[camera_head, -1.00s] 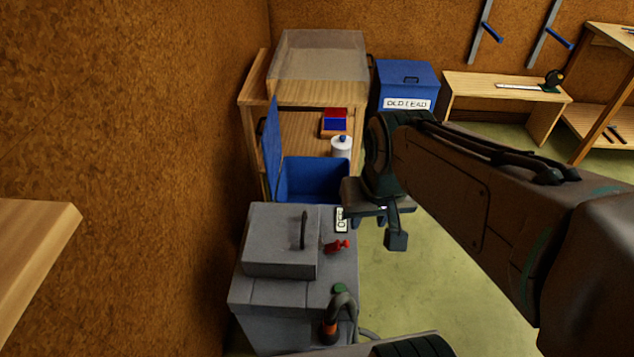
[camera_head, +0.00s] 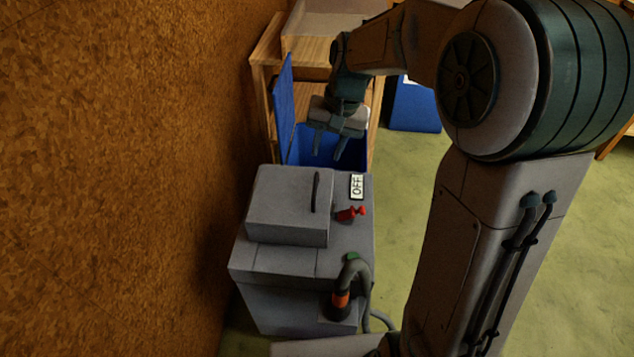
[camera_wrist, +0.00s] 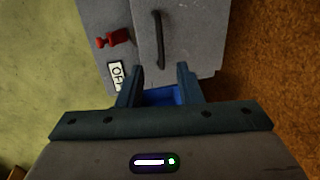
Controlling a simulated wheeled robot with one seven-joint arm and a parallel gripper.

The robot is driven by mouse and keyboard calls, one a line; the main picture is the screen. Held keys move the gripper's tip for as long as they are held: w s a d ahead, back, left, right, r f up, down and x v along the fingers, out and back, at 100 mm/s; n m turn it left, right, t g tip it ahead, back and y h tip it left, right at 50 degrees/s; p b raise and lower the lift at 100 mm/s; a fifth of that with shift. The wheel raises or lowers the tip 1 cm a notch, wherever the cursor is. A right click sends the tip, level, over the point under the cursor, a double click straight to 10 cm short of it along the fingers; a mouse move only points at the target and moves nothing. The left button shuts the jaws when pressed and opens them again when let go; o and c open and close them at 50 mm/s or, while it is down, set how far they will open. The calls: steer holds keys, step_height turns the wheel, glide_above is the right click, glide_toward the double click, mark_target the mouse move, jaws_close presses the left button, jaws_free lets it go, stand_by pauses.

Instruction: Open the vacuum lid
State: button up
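The vacuum (camera_head: 300,270) is a grey box standing by the cork wall. Its raised grey lid (camera_head: 285,205) is shut, with a dark bar handle (camera_head: 316,192) on top. In the wrist view the handle (camera_wrist: 159,38) shows ahead of the fingers and the lid (camera_wrist: 180,25) lies under it. A red latch-like part (camera_head: 351,213) and an OFF label (camera_head: 357,186) sit beside the lid. My gripper (camera_head: 327,150) is open and empty, fingers pointing down, beyond the vacuum's far edge and apart from the handle; it also shows in the wrist view (camera_wrist: 158,76).
A blue open bin (camera_head: 330,155) with a raised blue flap (camera_head: 284,100) stands behind the vacuum, under my gripper. A wooden cabinet (camera_head: 265,65) is at the back. A grey hose (camera_head: 362,285) rises at the vacuum's front. Clear floor (camera_head: 405,190) lies to the right.

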mark_target(315, 188)
steer(key=f, duration=0.3)
steer(key=a+f+b, duration=0.1)
steer(key=f, duration=0.3)
steer(key=a+f, duration=0.1)
steer(key=f, duration=0.3)
steer(key=shift+w+a+f+b, duration=0.1)
steer(key=shift+w+b, duration=0.1)
steer(key=shift+b, duration=0.2)
jaws_close()
